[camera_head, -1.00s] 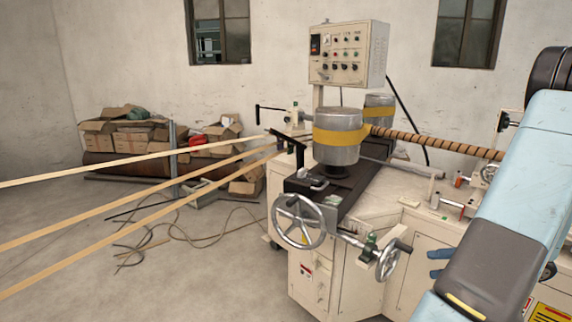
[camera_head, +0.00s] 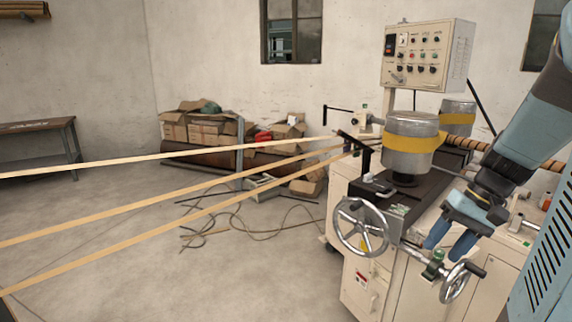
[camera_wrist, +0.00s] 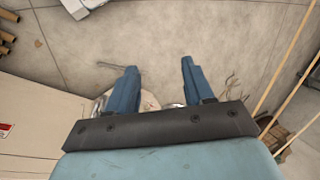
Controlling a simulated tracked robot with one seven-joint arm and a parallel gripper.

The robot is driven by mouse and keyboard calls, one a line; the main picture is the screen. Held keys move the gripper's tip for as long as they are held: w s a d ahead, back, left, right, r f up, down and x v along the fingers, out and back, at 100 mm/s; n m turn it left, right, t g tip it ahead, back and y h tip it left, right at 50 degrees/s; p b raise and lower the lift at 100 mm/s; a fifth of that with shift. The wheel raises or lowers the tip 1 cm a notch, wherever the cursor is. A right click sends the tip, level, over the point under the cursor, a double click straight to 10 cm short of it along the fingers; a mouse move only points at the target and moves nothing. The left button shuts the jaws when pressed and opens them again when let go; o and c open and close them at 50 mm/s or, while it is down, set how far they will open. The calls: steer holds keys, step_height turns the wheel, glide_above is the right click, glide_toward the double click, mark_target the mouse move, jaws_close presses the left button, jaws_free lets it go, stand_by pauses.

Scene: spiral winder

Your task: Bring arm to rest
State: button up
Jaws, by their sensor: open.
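My gripper (camera_head: 450,240) shows at the right of the head view, with two blue fingers pointing down in front of the winder machine (camera_head: 382,290). In the wrist view my gripper (camera_wrist: 156,84) has its two blue fingers well apart, with bare floor between and beyond them. It is open and holds nothing. My light blue arm comes in from the right edge and hides part of the machine's right side.
The machine carries handwheels (camera_head: 362,227), metal drums (camera_head: 410,150) and a control box (camera_head: 428,55). Paper strips (camera_head: 150,205) stretch left from it. Cardboard boxes (camera_head: 200,130) lie by the wall, and a table (camera_head: 40,126) stands far left.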

steer(key=s+a+r+n+t+h, duration=0.2)
steer(key=s+a+r+t+h, duration=0.2)
steer(key=a+r, duration=0.5)
steer(key=shift+s+a+r+n+t+h, duration=0.4)
steer(key=shift+s+t, duration=0.3)
steer(key=shift+s, duration=0.45)
steer(key=shift+a, duration=0.1)
stand_by(0.3)
steer(key=shift+c, duration=0.9)
